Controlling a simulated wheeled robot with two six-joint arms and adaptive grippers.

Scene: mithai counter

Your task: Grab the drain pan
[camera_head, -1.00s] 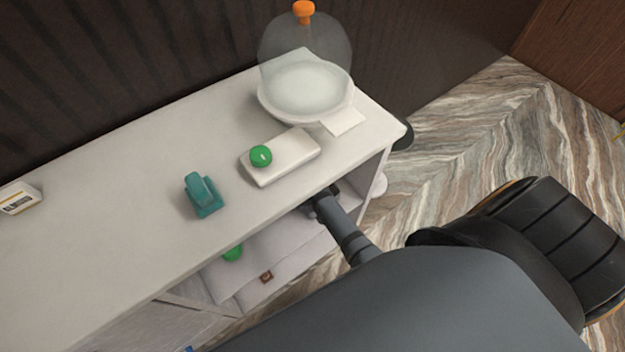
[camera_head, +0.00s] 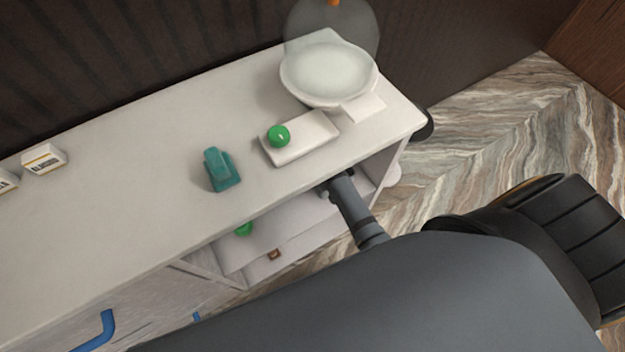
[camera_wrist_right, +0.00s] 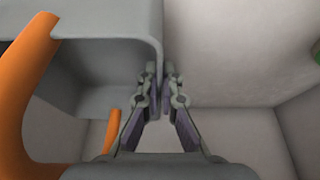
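The drain pan (camera_wrist_right: 100,90) is a grey, box-like pan with orange handles (camera_wrist_right: 30,75); it fills the left of the right wrist view. Its right wall lies between the fingertips of my right gripper (camera_wrist_right: 161,85), one finger inside the pan and one outside. The fingertips are close together and look shut on this wall. In the head view my right gripper (camera_head: 337,182) reaches into the open shelf under the counter's front edge; the counter top hides most of it, and I cannot make out the pan there. My left gripper is not in view.
The counter top (camera_head: 120,180) above the shelf holds a teal object (camera_head: 220,170), a white tray (camera_head: 318,140) with a green ball (camera_head: 279,135), a white plate (camera_head: 372,85) under a clear dome, and small labelled boxes (camera_head: 44,158). A lower shelf (camera_head: 300,235) is close below.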

